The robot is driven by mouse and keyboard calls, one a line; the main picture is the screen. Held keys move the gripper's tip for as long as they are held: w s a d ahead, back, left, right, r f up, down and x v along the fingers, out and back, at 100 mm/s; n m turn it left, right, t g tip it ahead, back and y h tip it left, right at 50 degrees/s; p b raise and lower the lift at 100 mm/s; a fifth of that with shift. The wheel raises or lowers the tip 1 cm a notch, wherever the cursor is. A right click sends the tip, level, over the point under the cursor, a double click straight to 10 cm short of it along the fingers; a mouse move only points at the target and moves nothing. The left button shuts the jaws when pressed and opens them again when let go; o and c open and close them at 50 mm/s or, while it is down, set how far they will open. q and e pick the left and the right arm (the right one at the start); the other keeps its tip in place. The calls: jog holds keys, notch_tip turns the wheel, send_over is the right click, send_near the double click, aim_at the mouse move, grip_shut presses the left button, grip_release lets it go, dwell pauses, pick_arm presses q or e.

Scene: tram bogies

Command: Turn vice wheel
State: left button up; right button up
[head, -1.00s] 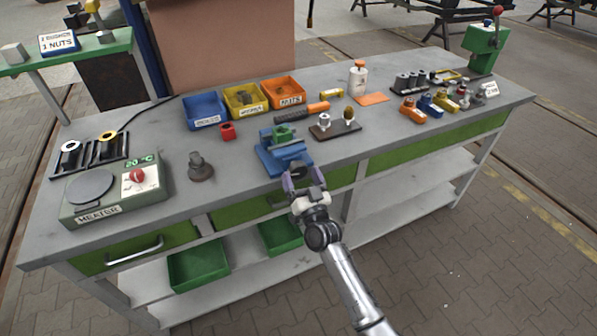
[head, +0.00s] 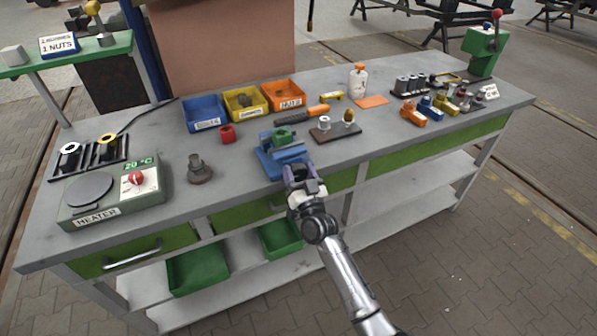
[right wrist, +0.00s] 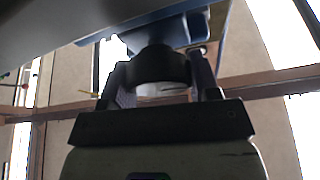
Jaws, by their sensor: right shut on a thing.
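The blue vice (head: 281,158) stands at the front edge of the workbench, with a green piece (head: 282,138) at its top. My right gripper (head: 304,175) is at the front of the vice, below the blue body. In the right wrist view its two fingers stand on either side of a dark round wheel (right wrist: 160,68), shut on it. The blue underside of the vice (right wrist: 150,25) shows above the wheel. In the head view the wheel is mostly hidden by the fingers. My left gripper is not in view.
Blue, yellow and orange bins (head: 245,101) stand behind the vice. A board with two small parts (head: 335,130) is close to its right. A dark stepped part (head: 200,168) and the heater (head: 115,192) stand to the left. Green trays (head: 197,270) lie on the shelf below.

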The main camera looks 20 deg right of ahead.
jog(key=c, duration=0.3)
jog(key=shift+r+m+h+p, duration=0.2)
jog(key=shift+m+h+p, duration=0.4)
jog(key=shift+m+p, duration=0.35)
jog(key=m+h+p, duration=0.1)
jog(key=m+p, duration=0.1)
jog(key=m, duration=0.1)
jog(key=shift+m+g, duration=0.35)
jog(key=shift+g, duration=0.05)
jog(key=m+g+h+p, duration=0.1)
jog(key=m+p, duration=0.1)
jog(key=m, duration=0.1)
jog(key=m+h+p, duration=0.2)
jog(key=m+p, duration=0.1)
jog(key=m, duration=0.1)
jog(key=shift+d+f+g, duration=0.1)
jog(key=shift+d+g, duration=0.05)
jog(key=shift+g, duration=0.25)
jog(key=shift+f+m+g+h+p, duration=0.15)
jog(key=shift+m+g+h+p, duration=0.25)
jog(key=shift+m+p, duration=0.65)
jog(key=shift+m, duration=0.35)
jog(key=shift+f, duration=0.1)
